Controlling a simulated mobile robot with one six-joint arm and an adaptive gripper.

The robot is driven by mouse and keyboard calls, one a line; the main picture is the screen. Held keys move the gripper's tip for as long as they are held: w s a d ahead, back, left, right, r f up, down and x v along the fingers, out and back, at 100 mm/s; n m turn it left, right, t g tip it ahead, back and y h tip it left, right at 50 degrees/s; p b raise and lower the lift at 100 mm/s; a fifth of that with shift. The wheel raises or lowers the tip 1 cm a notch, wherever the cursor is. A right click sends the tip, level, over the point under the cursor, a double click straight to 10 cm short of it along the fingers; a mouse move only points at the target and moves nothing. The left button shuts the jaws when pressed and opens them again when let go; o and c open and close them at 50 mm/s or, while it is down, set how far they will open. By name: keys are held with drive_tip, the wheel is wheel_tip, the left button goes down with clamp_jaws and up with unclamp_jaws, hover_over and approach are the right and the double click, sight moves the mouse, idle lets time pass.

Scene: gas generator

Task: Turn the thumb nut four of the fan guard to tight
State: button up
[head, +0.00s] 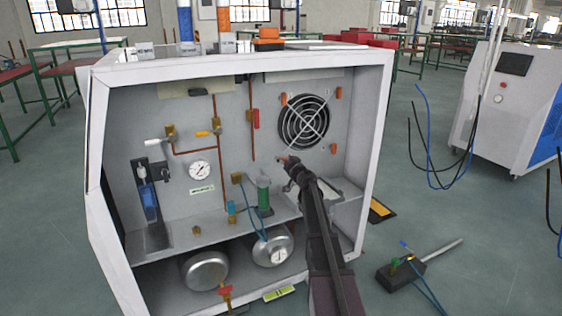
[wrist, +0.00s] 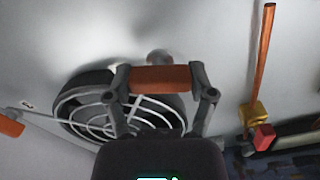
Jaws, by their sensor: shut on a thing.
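The fan guard (head: 304,122) is a round wire grille on the right of the panel, and it also shows in the wrist view (wrist: 110,115). My gripper (head: 288,163) is at the guard's lower left. In the wrist view, my gripper (wrist: 161,80) is shut on an orange thumb nut (wrist: 160,79), with a finger at each end of it. Other orange thumb nuts sit at the guard's upper left (head: 284,99), upper right (head: 339,92) and lower right (head: 333,148). One more nut shows at the wrist view's left edge (wrist: 10,126).
A copper pipe (head: 252,80) with a red-handled valve (head: 256,118) runs left of the guard. A green cylinder (head: 263,192) stands on the shelf left of my arm. The cabinet's right wall (head: 372,150) stands close to the right.

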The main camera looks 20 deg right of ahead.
drive_tip(key=m, duration=1.4)
drive_tip(key=shift+w+d+f, duration=0.1)
idle(0.4)
drive_tip(key=o, duration=1.1)
drive_tip(key=shift+s+d, duration=0.2)
drive_tip(key=shift+s, duration=5.85)
